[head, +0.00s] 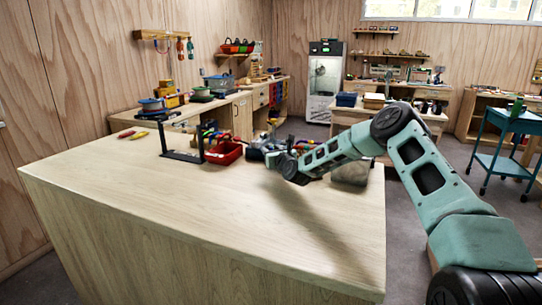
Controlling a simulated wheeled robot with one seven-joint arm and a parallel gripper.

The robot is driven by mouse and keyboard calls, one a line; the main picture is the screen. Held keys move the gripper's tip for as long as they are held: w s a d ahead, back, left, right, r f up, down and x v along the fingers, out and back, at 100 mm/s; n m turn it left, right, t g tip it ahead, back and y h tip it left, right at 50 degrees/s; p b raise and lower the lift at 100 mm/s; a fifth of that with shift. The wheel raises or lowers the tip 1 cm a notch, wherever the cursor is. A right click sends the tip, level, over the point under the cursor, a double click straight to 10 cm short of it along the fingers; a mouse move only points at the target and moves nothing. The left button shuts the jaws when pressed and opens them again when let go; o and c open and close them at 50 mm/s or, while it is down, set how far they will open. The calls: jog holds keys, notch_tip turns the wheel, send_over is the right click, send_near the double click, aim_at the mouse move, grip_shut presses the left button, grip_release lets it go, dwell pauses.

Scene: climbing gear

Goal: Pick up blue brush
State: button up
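I cannot make out a blue brush for certain. Small blue, red and yellow items (211,136) are clustered behind and above a red basket (225,153) on the wooden worktop (190,205); they are too small to name. My arm reaches in from the right over the worktop. Its end, with my gripper (277,161), is at the far right part of the worktop, to the right of the red basket. The gripper's fingers are dark and too small to tell open from shut. Grey and dark items lie behind it, partly hidden.
A black stand (182,156) is left of the basket. A red and a yellow item (138,136) lie at the far left edge. The front of the worktop is clear.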

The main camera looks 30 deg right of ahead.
jog(key=shift+w, duration=0.4)
grip_shut()
notch_tip(320, 180, up, 10)
jog(key=shift+b, duration=0.95)
